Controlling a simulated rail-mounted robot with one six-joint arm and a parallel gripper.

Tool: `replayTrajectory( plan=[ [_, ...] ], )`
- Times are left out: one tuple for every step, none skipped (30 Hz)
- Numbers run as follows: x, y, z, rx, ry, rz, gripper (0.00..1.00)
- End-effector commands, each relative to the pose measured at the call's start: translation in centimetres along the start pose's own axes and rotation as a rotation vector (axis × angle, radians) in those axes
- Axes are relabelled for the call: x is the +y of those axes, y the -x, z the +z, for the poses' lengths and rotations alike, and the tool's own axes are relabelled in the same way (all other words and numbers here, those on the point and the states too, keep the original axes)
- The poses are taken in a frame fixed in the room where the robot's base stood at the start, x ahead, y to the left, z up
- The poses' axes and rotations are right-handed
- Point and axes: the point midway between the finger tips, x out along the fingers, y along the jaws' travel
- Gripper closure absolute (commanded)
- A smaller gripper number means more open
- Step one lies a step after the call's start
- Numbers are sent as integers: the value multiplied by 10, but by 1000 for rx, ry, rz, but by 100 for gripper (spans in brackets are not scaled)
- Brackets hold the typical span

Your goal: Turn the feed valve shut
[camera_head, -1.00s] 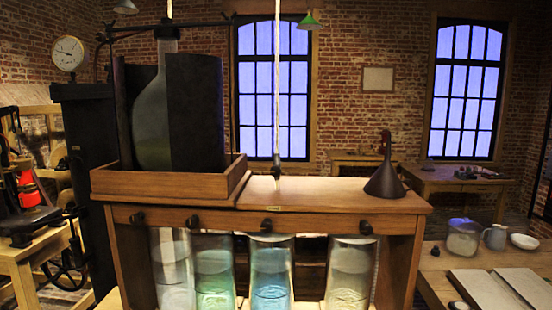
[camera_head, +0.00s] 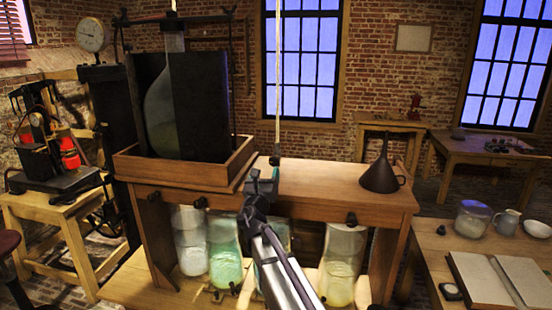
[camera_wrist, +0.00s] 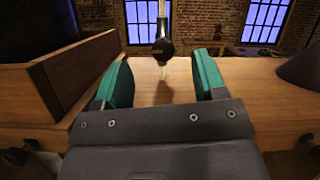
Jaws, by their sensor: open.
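A pale feed line hangs from above over the bench and ends in a small dark fitting (camera_head: 275,160), which looks like the feed valve. In the wrist view this dark fitting (camera_wrist: 162,48) shows a gold mark and a pale tip below it. My gripper (camera_wrist: 163,75) is open, with its teal fingers apart and nothing between them. The fitting shows beyond the fingers, between them in the picture. In the head view my gripper (camera_head: 262,182) is at the bench's front edge, close below the fitting. Whether the valve is open or shut cannot be told.
The wooden bench (camera_head: 325,185) carries a tray (camera_head: 170,172) with a large flask (camera_head: 160,110) at left and a dark funnel (camera_head: 380,175) at right. Dark knobs line its front, with glass jars (camera_head: 342,260) below. The bench top's middle is clear.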

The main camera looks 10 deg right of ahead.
Motion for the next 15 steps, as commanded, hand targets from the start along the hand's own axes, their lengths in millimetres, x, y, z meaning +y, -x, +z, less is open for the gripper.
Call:
replayTrajectory(
  plan=[
    [1, -7, -3, 0, 0, -2, 36],
    [1, -12, -5, 1, -1, -2, 36],
    [2, -20, -8, 1, -1, -3, 36],
    [2, -27, -11, 1, -1, -3, 36],
    [3, -34, -13, 1, -2, -3, 36],
    [4, -44, -17, 1, -2, -3, 36],
    [4, -52, -21, 1, -2, -4, 36],
    [5, -60, -24, 1, -2, -4, 36],
    [5, -70, -28, 1, -2, -4, 36],
    [6, -77, -31, 1, -3, -4, 36],
    [6, -84, -33, 1, -4, -3, 36],
    [6, -92, -37, 1, -3, -4, 36],
    [7, -98, -39, 1, -3, -4, 36],
    [7, -102, -41, 1, -3, -4, 36],
    [7, -108, -43, 1, -3, -4, 36]
  ],
)
